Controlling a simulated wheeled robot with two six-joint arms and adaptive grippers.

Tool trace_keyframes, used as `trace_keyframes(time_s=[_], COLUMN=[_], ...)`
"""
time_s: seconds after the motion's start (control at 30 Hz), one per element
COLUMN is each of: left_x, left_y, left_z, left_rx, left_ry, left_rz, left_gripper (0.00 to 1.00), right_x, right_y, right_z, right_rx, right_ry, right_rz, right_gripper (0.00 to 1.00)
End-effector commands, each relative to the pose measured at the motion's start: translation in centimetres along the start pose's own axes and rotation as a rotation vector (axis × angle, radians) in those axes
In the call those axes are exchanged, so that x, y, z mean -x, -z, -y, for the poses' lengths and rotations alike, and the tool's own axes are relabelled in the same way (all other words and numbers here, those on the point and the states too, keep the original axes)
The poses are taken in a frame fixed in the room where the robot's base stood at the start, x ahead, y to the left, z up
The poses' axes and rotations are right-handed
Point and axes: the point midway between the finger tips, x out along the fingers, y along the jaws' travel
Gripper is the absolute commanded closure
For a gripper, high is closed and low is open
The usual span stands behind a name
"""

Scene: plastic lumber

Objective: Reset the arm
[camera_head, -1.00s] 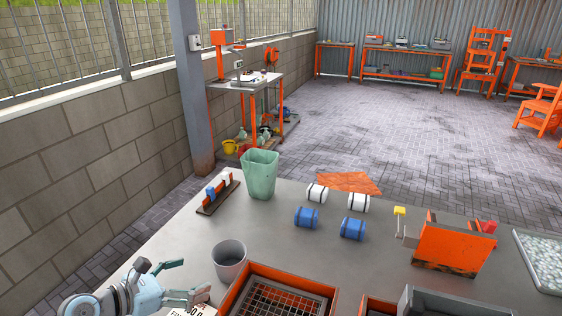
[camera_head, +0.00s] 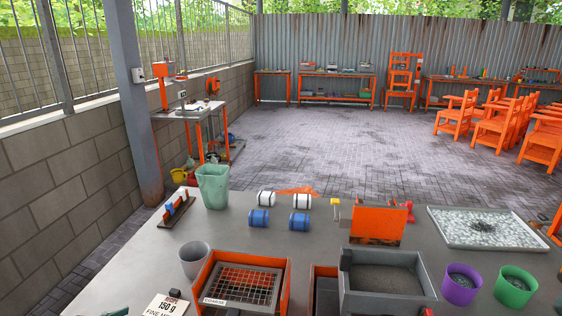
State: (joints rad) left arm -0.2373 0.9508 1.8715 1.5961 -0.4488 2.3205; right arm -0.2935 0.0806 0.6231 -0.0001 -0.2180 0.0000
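My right gripper is not in view.
The grey table holds a green bin (camera_head: 213,187), grey cup (camera_head: 194,261), blue and white rollers, an orange sieve box (camera_head: 283,294), a grey tray (camera_head: 389,304), purple (camera_head: 460,287) and green (camera_head: 516,288) cups and a gravel tray (camera_head: 437,212). Its middle is largely clear.

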Motion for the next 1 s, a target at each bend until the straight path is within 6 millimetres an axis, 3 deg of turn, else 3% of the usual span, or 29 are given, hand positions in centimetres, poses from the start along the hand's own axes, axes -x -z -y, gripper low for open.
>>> trace_keyframes(time_s=[0.13,0.33,0.47,0.57,0.67,0.73,0.83,0.93,1.0], left_x=[0.5,1.0,1.5,2.2,3.4,4.5,6.8,9.4,11.1], left_y=[0.3,2.0,4.8,8.4,13.2,17.5,25.7,35.5,41.6], left_z=[-0.5,-2.6,-5.4,-7.9,-9.9,-10.9,-10.5,-6.2,-1.2], left_rx=[-0.157,-0.470,-0.774,-1.052,-1.334,-1.537,-1.847,-2.138,-2.280], left_ry=[-0.020,-0.075,-0.125,-0.148,-0.127,-0.065,0.142,0.535,0.849], left_rz=[-0.007,-0.064,-0.167,-0.297,-0.461,-0.596,-0.809,-0.947,-0.932], left_gripper=[0.14,0.14,0.14,0.14,0.14,0.14,0.14,0.14,0.14], right_x=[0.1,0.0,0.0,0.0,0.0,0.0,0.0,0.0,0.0], right_y=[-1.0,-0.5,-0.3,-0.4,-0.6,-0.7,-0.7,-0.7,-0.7], right_z=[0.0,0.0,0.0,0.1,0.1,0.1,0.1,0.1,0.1], right_rx=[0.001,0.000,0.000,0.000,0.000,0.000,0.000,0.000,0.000], right_ry=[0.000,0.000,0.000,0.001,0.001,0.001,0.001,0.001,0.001], right_rz=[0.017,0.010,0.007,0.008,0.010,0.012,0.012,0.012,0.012], right_gripper=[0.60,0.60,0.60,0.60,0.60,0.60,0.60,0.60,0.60])
